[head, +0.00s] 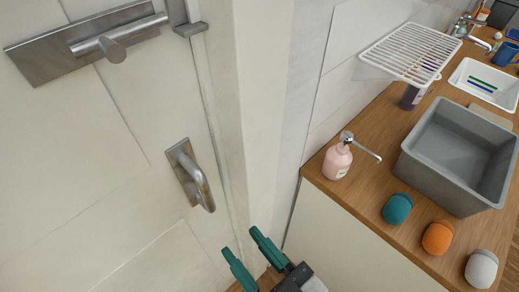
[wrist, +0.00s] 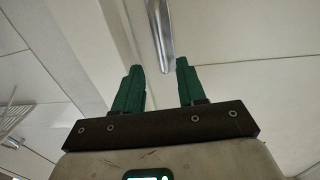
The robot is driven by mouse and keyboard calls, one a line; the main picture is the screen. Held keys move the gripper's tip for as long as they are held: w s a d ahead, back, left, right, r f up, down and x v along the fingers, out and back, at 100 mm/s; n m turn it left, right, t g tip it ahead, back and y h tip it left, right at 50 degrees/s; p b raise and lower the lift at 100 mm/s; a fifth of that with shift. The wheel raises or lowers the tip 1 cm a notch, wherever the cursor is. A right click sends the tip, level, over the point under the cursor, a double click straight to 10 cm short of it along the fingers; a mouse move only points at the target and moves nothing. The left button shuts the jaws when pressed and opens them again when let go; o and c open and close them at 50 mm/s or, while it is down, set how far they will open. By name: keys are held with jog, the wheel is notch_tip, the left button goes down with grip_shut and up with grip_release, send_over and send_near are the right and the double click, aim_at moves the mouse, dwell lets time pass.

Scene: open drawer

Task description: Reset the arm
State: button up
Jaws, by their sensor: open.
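My gripper (head: 246,252) is at the bottom middle of the head view, its two green fingers spread apart with nothing between them. It is in front of the pale door, below and to the right of the metal lever handle (head: 190,175). In the wrist view my gripper (wrist: 156,68) also shows open and empty. A metal bar (wrist: 160,35) shows ahead of the fingertips there, apart from them as far as I can tell. The rest of my arm is mostly out of view.
A wooden counter (head: 337,196) at the right carries a pink soap bottle (head: 337,162), a grey basin (head: 455,150), and teal (head: 397,208), orange (head: 437,238) and white (head: 481,268) rounded objects. A white rack (head: 410,52) is above it. A latch plate (head: 85,42) is at upper left.

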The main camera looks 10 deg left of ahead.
jog(key=w+d+f+m+g+h, duration=0.4)
jog(key=d+f+h, duration=0.5)
jog(key=d+f, duration=0.55)
jog(key=s+d+f+m+g+h, duration=0.2)
jog(key=s+d+f, duration=0.3)
jog(key=d, duration=0.3)
jog(key=s+d+f+m+g+h, duration=0.2)
jog(key=s+d+f+g, duration=0.3)
jog(key=d, duration=0.3)
jog(key=shift+s+d+f+m, duration=0.3)
jog(key=shift+s+f+m, duration=0.05)
jog(key=shift+s+m, duration=0.5)
